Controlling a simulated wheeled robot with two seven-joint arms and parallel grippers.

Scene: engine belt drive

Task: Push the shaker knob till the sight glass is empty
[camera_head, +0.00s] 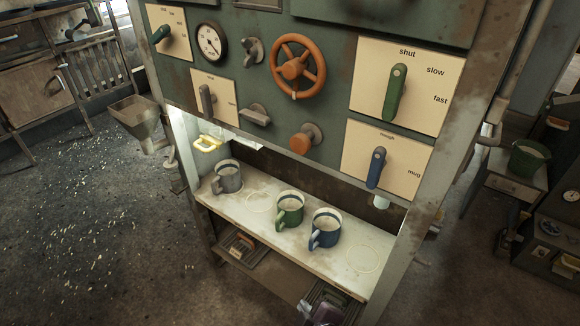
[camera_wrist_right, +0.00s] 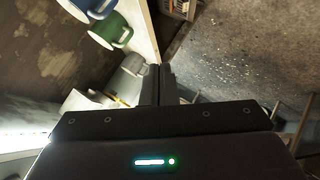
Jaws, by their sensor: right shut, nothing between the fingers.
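An orange round knob (camera_head: 302,142) sticks out of the lower middle of the green panel (camera_head: 330,75). No label shows which control is the shaker knob, and I cannot pick out a sight glass for certain. My right gripper (camera_wrist_right: 161,70) shows in the right wrist view, its two dark fingers shut together and empty. In that view a grey mug (camera_wrist_right: 130,65) is just left of the fingertips; whether they touch cannot be told. I cannot make out either gripper in the head view.
The panel also carries an orange handwheel (camera_head: 298,66), a gauge (camera_head: 211,42), a green lever (camera_head: 396,92) and a blue lever (camera_head: 377,167). Grey, green (camera_head: 289,210) and blue (camera_head: 325,229) mugs stand on the pale shelf (camera_head: 222,208) below. A funnel (camera_head: 135,115) is at left.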

